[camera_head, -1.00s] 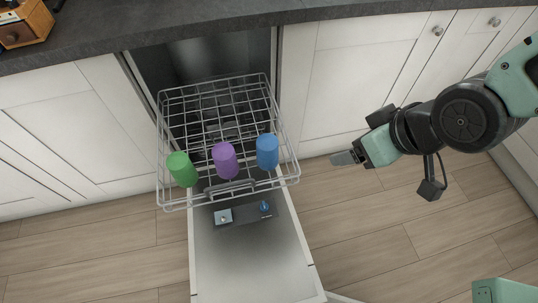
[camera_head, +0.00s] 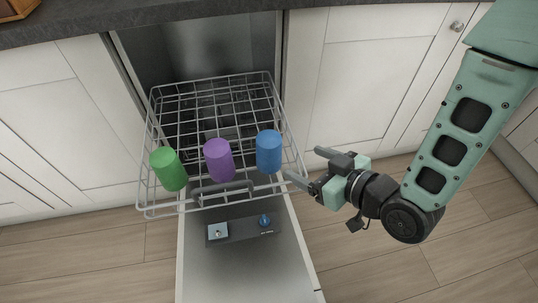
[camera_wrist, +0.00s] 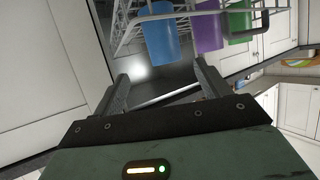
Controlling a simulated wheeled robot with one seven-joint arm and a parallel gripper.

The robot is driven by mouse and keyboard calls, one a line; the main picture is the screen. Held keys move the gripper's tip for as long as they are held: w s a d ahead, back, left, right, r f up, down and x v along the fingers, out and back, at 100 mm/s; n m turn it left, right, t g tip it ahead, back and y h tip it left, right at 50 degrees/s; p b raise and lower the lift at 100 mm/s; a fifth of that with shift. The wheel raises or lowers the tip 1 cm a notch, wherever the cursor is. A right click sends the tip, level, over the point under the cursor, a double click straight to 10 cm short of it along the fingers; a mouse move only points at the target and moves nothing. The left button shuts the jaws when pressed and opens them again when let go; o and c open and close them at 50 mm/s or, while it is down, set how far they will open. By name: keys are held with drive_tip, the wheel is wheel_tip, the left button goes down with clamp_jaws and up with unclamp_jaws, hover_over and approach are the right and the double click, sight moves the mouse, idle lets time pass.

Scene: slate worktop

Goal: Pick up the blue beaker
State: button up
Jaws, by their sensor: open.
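The blue beaker (camera_head: 269,152) sits upside down or closed end up at the right front of the dishwasher rack (camera_head: 158,212) in the head view. It also shows at the top of the wrist view (camera_wrist: 160,36), ahead of the fingers. My gripper (camera_head: 303,166) is open and empty, just right of the blue beaker and apart from it. In the wrist view my gripper (camera_wrist: 162,80) has both fingers spread, with nothing between the tips.
A purple beaker (camera_head: 219,160) stands left of the blue one, and a green beaker (camera_head: 168,169) is farther left. The rack's wire rim surrounds them. The open dishwasher door (camera_head: 245,270) lies below. White cabinets (camera_head: 365,80) stand behind my gripper.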

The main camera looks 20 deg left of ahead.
sight(279, 151)
drive_tip(key=x, duration=0.8)
drive_tip(key=shift+a+f, duration=0.15)
drive_tip(key=shift+a, duration=0.1)
drive_tip(key=shift+s+b+x, duration=0.1)
drive_tip(key=shift+b+x, duration=0.2)
drive_tip(key=shift+x, duration=1.05)
drive_tip(key=shift+s+b+x, duration=0.15)
drive_tip(key=shift+b+x, duration=0.1)
drive_tip(key=shift+x, duration=1.1)
drive_tip(key=shift+f, duration=0.1)
drive_tip(key=shift+c, duration=0.2)
drive_tip(key=c, duration=1)
